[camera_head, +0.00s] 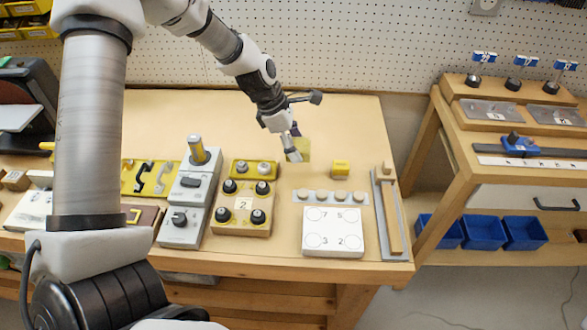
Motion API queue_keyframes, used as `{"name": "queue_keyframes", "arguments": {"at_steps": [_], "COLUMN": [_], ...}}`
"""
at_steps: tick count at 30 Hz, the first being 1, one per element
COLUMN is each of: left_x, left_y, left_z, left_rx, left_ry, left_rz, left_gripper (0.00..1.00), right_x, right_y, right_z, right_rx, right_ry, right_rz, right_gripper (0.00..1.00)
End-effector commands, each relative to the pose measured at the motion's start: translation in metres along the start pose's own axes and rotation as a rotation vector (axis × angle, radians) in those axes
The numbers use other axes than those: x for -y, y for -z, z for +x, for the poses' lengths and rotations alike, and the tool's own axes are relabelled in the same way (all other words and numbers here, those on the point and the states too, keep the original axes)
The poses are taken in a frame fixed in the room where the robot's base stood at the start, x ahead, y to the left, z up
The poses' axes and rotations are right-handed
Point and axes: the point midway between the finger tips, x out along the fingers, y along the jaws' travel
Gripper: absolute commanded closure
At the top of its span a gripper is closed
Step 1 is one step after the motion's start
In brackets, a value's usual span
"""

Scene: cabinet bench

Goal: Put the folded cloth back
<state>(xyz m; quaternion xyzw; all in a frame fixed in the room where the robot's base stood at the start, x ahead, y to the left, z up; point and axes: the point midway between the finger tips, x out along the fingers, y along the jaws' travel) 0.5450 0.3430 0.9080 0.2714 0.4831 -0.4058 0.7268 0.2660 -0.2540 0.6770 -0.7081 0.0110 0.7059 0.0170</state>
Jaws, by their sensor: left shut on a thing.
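My left gripper (292,144) is above the back middle of the wooden bench, at the end of the arm that comes in from the upper left. It is shut on a yellowish piece (300,150) that looks like the folded cloth. The gripper and arm hide part of it. I cannot tell from this view whether the cloth touches the bench top or hangs just above it. My right gripper is not in view.
The bench top (350,115) is clear behind the gripper. In front stand a small yellow block (341,168), a numbered white board (333,232), a knob block marked 2 (242,215) and grey switch boxes (183,220). A wooden side shelf (455,150) with blue bins (483,231) stands right.

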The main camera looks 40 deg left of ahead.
Motion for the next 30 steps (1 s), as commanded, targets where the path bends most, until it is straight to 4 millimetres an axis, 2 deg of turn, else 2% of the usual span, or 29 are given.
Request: {"name": "queue_keyframes", "arguments": {"at_steps": [1, 11, 22, 23, 24, 25, 30], "left_x": [0.001, 0.000, 0.000, 0.000, 0.000, 0.000, 0.000], "left_y": [0.006, 0.027, 0.029, 0.028, 0.028, 0.028, 0.028], "left_z": [0.014, 0.063, 0.069, 0.068, 0.068, 0.068, 0.068], "left_rx": [-0.002, -0.002, -0.001, 0.000, 0.000, 0.000, 0.000], "left_ry": [0.004, 0.001, 0.000, 0.000, 0.000, 0.000, 0.000], "left_rz": [-0.002, 0.000, 0.001, 0.001, 0.001, 0.001, 0.001], "left_gripper": [0.67, 0.67, 0.67, 0.27, 0.13, 0.09, 0.09], "right_x": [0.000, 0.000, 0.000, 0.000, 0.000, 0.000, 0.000], "right_y": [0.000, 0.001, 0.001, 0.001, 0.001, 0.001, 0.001], "right_z": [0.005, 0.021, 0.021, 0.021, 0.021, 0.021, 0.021], "right_rx": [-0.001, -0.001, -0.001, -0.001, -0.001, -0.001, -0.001], "right_ry": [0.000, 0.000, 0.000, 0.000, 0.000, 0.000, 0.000], "right_rz": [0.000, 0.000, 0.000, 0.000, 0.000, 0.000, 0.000], "right_gripper": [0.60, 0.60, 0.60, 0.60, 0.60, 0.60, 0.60]}}
